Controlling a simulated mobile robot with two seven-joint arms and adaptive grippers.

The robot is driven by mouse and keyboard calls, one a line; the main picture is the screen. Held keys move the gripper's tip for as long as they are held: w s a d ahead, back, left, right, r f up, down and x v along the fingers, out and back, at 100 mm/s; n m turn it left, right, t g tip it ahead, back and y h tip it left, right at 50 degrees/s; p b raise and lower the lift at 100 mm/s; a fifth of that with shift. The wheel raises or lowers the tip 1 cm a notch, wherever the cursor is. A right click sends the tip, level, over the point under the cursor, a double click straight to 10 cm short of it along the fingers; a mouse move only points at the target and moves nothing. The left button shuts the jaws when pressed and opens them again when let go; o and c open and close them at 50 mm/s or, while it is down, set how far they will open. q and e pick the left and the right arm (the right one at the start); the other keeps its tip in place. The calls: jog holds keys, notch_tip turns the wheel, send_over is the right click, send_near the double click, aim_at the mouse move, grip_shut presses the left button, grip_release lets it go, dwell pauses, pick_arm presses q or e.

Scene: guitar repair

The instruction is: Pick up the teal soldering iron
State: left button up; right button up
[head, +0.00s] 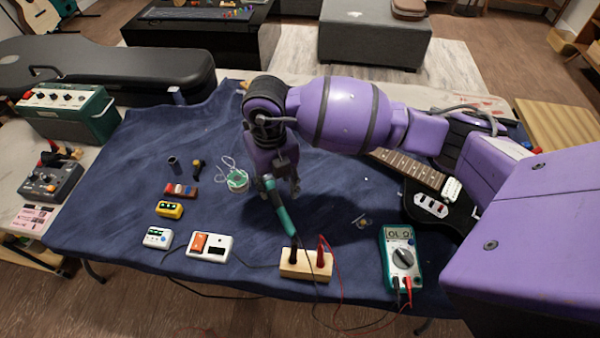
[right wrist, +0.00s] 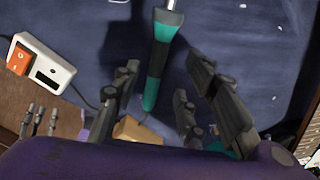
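The teal soldering iron (head: 281,212) has a teal and black handle and lies slanted on the blue mat, its lower end close to a wooden block. My right gripper (head: 281,185) is at its upper end, and its fingers hide part of it. In the right wrist view the iron's handle (right wrist: 157,62) runs between the spread fingers of the right gripper (right wrist: 158,92), with visible gaps to both sides. Grey finger-like parts (right wrist: 40,120) at the lower left of that view seem to be my left gripper, small and unclear. The head view does not show it.
The wooden block (head: 306,265) with black and red probes stands just in front of the iron. A multimeter (head: 401,258) is to its right and a white switch box (head: 209,247) to its left. A solder spool (head: 237,181) lies close by. A guitar (head: 425,205) lies at right.

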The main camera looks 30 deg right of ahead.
aim_at(276, 199)
jog(key=f, duration=0.5)
jog(key=shift+a, duration=0.2)
jog(key=shift+c, duration=0.3)
grip_shut()
